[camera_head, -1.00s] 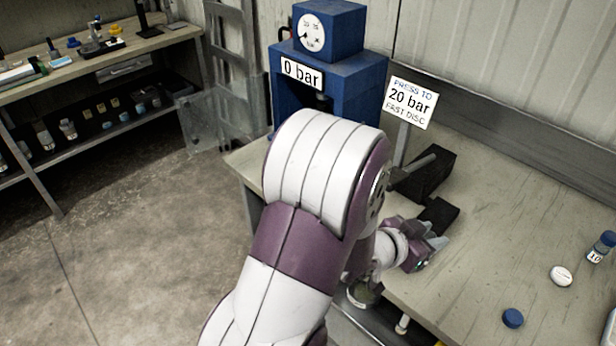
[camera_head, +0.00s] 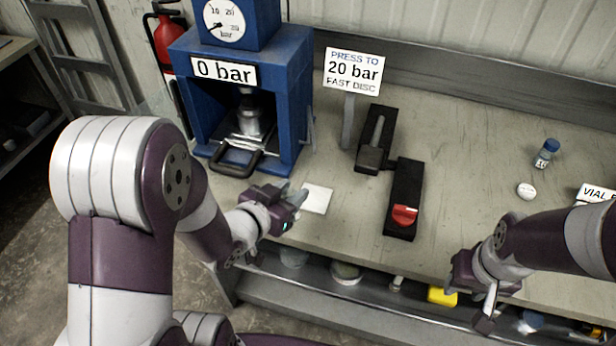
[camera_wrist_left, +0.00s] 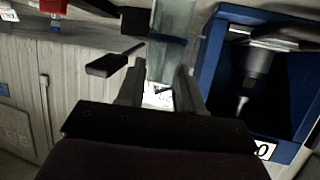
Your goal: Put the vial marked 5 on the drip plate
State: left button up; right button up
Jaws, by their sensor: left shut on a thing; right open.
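My left gripper (camera_head: 293,206) is shut just above the front of the bench, beside the white square plate (camera_head: 316,198), which appears to be the drip plate. In the left wrist view, a glassy, greyish piece with a blue band (camera_wrist_left: 172,35) shows between and beyond the fingers (camera_wrist_left: 158,88). It looks like the held vial, but I cannot read a number on it. In the head view the held thing is mostly hidden by the fingers. My right gripper (camera_head: 485,305) is open and empty at the bench's front edge, at the lower right.
The blue press (camera_head: 295,95) reading 0 bar stands left of the plate. The "PRESS TO 20 bar" sign (camera_head: 353,72) stands behind it. A blue-capped vial marked 10 (camera_head: 545,154) and a white disc (camera_head: 526,191) are farther right.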

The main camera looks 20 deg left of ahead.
pick_arm(q)
jog(key=p+x, duration=0.1)
jog(key=x, duration=0.8)
jog(key=shift+w, duration=0.45)
jog(key=shift+w+f, duration=0.15)
jog(key=shift+f, duration=0.15)
jog(key=o, duration=1.1)
